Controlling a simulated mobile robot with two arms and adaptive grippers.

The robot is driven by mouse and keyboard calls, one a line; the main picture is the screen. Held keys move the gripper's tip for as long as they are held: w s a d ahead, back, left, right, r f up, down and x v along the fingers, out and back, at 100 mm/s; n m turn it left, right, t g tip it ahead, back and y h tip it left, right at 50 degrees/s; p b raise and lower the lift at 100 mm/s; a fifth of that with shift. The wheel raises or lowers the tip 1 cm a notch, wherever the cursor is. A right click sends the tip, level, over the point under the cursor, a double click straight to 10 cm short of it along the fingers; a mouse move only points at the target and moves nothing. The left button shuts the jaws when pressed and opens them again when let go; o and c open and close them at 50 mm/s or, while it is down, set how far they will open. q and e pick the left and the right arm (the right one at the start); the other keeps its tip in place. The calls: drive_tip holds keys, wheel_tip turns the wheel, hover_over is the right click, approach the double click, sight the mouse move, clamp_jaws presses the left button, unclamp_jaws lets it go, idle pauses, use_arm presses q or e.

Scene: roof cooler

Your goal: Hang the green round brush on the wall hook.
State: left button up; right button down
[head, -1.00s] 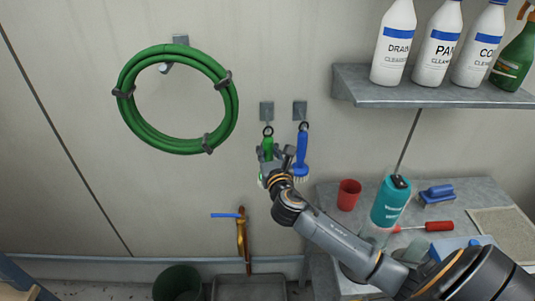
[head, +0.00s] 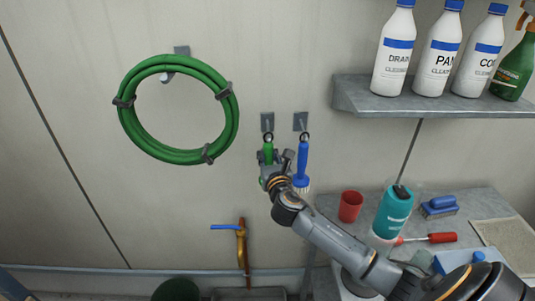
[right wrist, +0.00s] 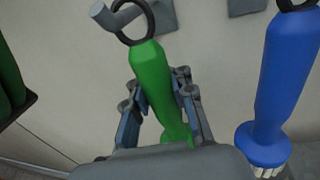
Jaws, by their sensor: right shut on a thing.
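My right gripper (head: 271,166) is shut on the handle of the green round brush (right wrist: 152,75), which is upright with a slight tilt. It also shows in the head view (head: 268,152). The brush's black ring (right wrist: 133,20) is at the grey wall hook (right wrist: 112,17). The hook's peg seems to pass through the ring, with its rounded end out to the left; whether the ring rests on it I cannot tell. In the head view the left wall hook (head: 267,122) is just above the ring. The brush head is hidden by my gripper. My left gripper is not in view.
A blue brush (head: 302,165) hangs on the right hook (head: 300,121), close beside my gripper. A green hose coil (head: 125,120) hangs on the left. A shelf (head: 430,108) with bottles is at upper right. A bench below holds a red cup (head: 350,206) and a teal bottle (head: 393,212).

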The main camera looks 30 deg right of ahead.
idle(0.4)
drive_tip(key=c, duration=1.1)
unclamp_jaws()
drive_tip(key=shift+o, duration=0.2)
